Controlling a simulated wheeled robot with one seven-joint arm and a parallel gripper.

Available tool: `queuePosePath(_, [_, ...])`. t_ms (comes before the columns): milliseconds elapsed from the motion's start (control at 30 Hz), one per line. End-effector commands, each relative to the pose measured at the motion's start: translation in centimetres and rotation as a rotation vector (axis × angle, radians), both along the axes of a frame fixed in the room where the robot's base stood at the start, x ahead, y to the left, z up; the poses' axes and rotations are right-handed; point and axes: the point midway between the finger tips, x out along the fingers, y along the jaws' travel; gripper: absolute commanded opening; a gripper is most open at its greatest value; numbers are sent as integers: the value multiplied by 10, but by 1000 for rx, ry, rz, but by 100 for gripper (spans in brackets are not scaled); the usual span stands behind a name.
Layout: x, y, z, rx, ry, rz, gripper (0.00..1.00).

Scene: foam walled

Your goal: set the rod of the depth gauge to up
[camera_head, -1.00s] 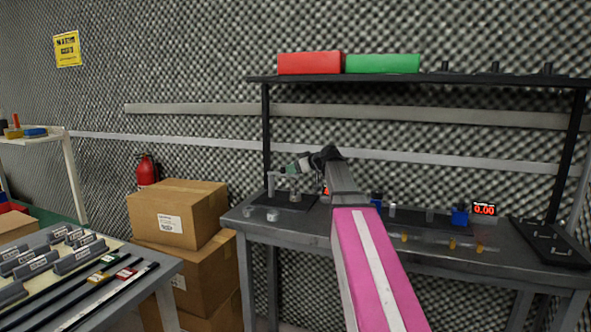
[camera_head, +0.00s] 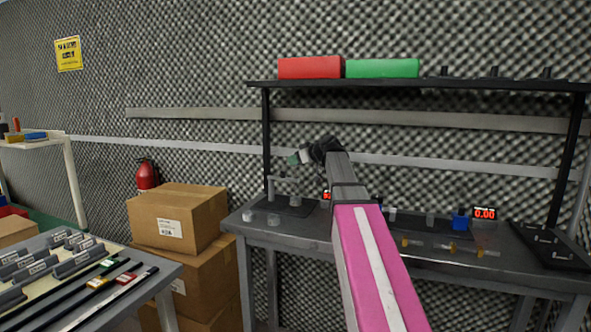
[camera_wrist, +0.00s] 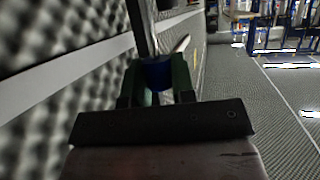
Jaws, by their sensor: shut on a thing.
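The depth gauge (camera_head: 270,188) stands on a dark base plate at the left end of the dark workbench in the head view; it is small there, and its rod is hard to make out. My gripper (camera_head: 294,159) is above the plate, just right of the gauge's upright post. In the wrist view, my green-fingered gripper (camera_wrist: 157,85) is shut on a blue cap-like piece (camera_wrist: 157,72). How the blue piece joins the gauge is hidden.
Small grey cylinders (camera_head: 273,219) stand near the bench's left front. A red box (camera_head: 310,67) and a green box (camera_head: 382,68) lie on the shelf above. A blue block (camera_head: 460,220) and a red-digit display (camera_head: 484,213) are farther right. Cardboard boxes (camera_head: 178,215) are stacked left of the bench.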

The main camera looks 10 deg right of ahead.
Motion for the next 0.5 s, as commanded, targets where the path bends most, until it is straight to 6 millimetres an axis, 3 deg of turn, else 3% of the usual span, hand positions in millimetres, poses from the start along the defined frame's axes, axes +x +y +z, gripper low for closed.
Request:
queuePosePath(300, [0, 0, 6, 5, -4, -1, 0])
queuePosePath(333, [0, 0, 6, 5, -5, -2, 34])
queuePosePath(367, [0, 0, 6, 4, -4, -2, 44])
queuePosePath(400, [0, 0, 6, 4, -4, -2, 50])
queuePosePath(500, [0, 0, 5, 4, -3, -1, 50])
